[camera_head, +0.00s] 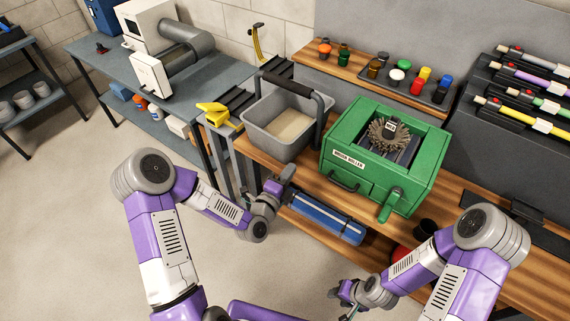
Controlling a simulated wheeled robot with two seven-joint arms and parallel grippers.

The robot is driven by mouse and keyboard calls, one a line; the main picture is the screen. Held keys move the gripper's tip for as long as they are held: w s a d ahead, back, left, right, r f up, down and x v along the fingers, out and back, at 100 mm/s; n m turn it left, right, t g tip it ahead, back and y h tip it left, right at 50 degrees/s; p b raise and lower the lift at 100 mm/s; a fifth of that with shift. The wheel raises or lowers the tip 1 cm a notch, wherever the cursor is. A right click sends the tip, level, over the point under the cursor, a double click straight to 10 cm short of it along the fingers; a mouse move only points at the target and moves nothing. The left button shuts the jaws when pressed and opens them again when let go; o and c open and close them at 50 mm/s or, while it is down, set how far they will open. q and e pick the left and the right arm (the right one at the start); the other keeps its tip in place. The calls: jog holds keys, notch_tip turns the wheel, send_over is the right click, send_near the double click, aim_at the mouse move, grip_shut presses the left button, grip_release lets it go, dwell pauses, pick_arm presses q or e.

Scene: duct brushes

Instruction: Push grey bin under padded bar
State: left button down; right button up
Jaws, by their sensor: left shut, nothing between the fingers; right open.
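The grey bin (268,143) stands open at the left end of the wooden bench, with pale material in its bottom. The black padded bar (287,84) sits on a grey arched frame and crosses above the bin's far side in the picture; how far the bin is beneath it I cannot tell exactly. My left gripper (286,174) is shut and empty, near the bench's front edge, below and apart from the bin in the picture. My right gripper (338,294) is open and empty, low in front of the bench, away from the bin.
A green brush roller box (353,182) with a crank stands right of the bin. A yellow tool (213,112) lies left of it. A blue roll (318,219) lies on the shelf below. Jars and brush racks fill the back. The floor at left is clear.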

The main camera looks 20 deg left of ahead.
aim_at(286, 153)
pick_arm(q)
jog(key=shift+w+a, duration=0.5)
jog(key=shift+w, duration=0.35)
jog(key=shift+w+a, duration=0.5)
jog(key=shift+w, duration=0.35)
jog(key=shift+w+a+f+b, duration=0.15)
jog(key=shift+w+a+b, duration=0.25)
jog(key=shift+b, duration=0.65)
jog(key=shift+w+a+b, duration=0.15)
jog(key=shift+w+b, duration=0.25)
jog(key=shift+w, duration=0.05)
jog(key=shift+r, duration=0.2)
